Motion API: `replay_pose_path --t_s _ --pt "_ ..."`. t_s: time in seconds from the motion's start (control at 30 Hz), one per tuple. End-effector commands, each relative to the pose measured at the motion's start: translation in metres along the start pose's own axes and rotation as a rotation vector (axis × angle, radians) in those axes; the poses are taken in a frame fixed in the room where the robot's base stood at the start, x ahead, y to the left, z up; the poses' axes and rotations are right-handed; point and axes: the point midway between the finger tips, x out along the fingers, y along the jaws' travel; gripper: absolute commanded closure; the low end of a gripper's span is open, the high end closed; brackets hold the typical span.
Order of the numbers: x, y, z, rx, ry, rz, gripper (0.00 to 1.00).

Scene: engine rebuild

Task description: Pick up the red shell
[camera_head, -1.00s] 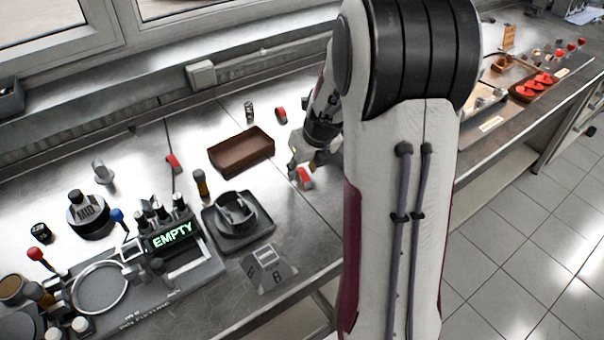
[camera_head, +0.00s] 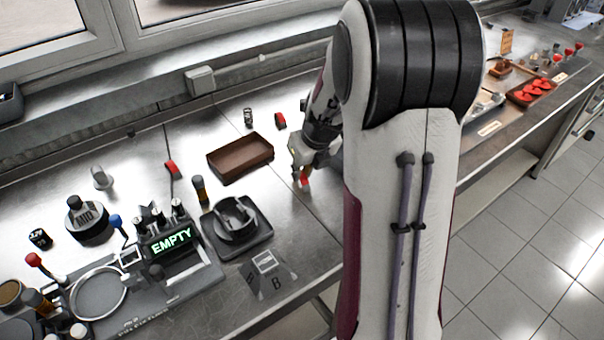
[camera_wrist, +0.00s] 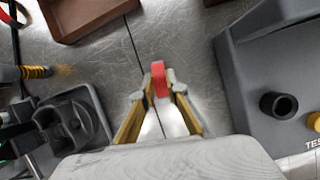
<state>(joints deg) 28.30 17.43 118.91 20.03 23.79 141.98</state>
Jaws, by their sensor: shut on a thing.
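The red shell (camera_wrist: 159,80) is a small curved red piece between the fingertips of my gripper (camera_wrist: 157,97) in the wrist view. The fingers are shut on it from both sides. In the head view my gripper (camera_head: 302,176) is over the steel bench, right of the brown tray, and a bit of the red shell (camera_head: 304,182) shows below the fingers. My arm hides part of the bench to its right. I cannot tell how far the shell is from the bench top.
A brown tray (camera_head: 217,171) stands left of my gripper. A dark grey fixture (camera_head: 262,238) sits nearer the front, with a fixture showing "EMPTY" (camera_head: 172,241) beside it. Another red-and-grey piece (camera_head: 280,121) lies behind. A grey block (camera_wrist: 245,62) stands right in the wrist view.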

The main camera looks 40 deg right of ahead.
Motion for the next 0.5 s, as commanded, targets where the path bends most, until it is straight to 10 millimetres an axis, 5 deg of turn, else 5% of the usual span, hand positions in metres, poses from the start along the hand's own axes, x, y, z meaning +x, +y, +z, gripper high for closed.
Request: replay_pose_path --t_s 0.5 --pt "-0.064 -0.001 0.027 0.000 -0.003 -0.003 1.00"
